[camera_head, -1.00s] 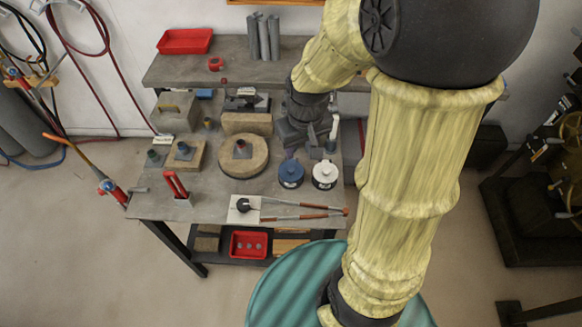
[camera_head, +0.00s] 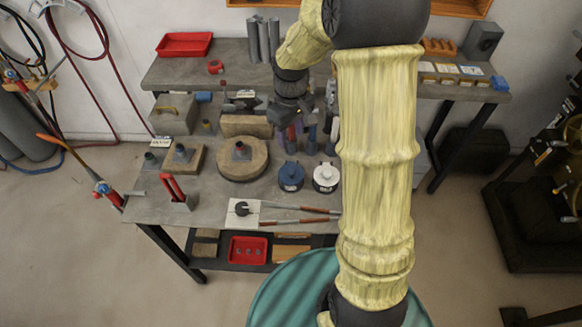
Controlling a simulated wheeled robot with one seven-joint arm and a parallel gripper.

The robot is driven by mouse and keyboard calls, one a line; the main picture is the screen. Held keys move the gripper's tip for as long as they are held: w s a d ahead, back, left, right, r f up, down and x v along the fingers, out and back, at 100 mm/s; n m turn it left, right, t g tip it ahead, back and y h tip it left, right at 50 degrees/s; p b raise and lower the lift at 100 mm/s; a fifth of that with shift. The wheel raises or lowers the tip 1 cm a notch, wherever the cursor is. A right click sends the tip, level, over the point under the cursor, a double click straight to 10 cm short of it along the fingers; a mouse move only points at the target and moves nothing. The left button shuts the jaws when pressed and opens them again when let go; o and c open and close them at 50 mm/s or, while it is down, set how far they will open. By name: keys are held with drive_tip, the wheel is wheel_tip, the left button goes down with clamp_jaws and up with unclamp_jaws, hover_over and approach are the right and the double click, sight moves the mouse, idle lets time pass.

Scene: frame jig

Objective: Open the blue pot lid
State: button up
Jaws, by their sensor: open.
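The blue pot (camera_head: 290,178) stands on the grey workbench with its lid (camera_head: 291,168) on top; the lid has a small dark knob. A white-lidded pot (camera_head: 326,178) stands just to its right. My gripper (camera_head: 297,131) is behind the blue pot in the picture, apart from its lid, and looks empty. Its jaws are open, though the fingertips are small and partly lost among dark items behind them.
A round wooden block (camera_head: 242,172) is left of the blue pot. Dark upright items crowd the bench behind the pots. A red stand (camera_head: 174,190) is at the left edge.

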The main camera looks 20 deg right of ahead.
sight(291, 171)
wheel_tip(291, 171, down, 16)
drive_tip(key=shift+r+p, duration=0.2)
drive_tip(key=shift+p, duration=0.7)
clamp_jaws()
